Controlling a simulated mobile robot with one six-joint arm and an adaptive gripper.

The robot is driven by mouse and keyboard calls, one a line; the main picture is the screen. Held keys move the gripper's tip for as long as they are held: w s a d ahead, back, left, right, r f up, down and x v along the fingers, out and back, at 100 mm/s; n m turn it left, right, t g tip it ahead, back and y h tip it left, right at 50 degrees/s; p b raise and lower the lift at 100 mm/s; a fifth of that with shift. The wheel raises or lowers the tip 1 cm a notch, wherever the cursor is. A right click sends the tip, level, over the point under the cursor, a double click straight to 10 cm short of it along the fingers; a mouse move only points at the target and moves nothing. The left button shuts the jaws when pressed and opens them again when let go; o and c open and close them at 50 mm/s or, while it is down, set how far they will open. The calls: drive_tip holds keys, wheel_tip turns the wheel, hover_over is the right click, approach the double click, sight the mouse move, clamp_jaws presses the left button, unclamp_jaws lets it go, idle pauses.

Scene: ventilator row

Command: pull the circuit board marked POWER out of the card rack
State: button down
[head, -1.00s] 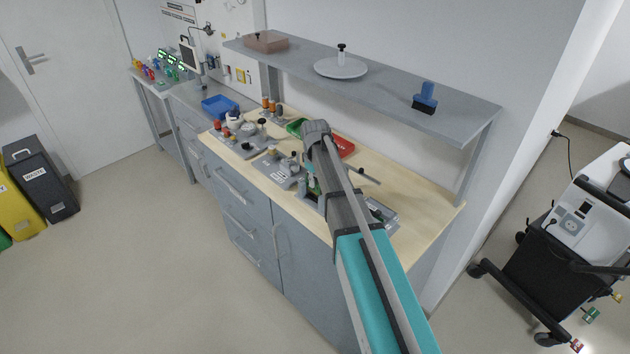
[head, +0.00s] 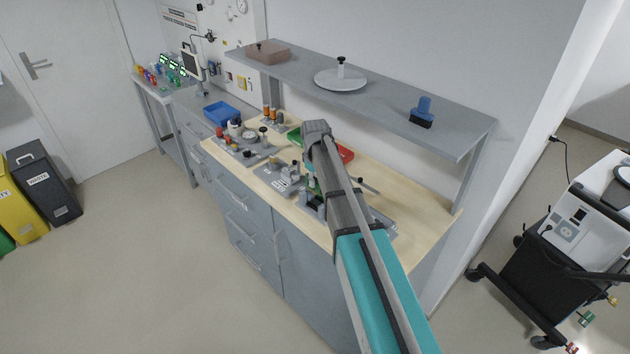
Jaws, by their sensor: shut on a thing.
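My arm reaches over the wooden bench top, and its links cover much of the work area. My gripper (head: 310,177) is small and mostly hidden behind the arm, low over the card rack. The card rack (head: 311,207) is a grey block near the front edge of the bench, partly covered by my arm. A green circuit board (head: 312,187) shows as a small patch at the rack, at my gripper, which is shut on it. The POWER marking cannot be read, and how far the board sits in its slot cannot be told.
A grey fixture plate (head: 279,180) and another with several knobs (head: 240,150) lie left of the rack. A red tray (head: 346,153) is behind my arm. A grey shelf (head: 385,95) overhangs the bench's back. A blue bin (head: 221,112) stands far left.

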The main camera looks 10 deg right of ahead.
drive_tip(key=shift+r+p, duration=0.5)
drive_tip(key=shift+r, duration=0.15)
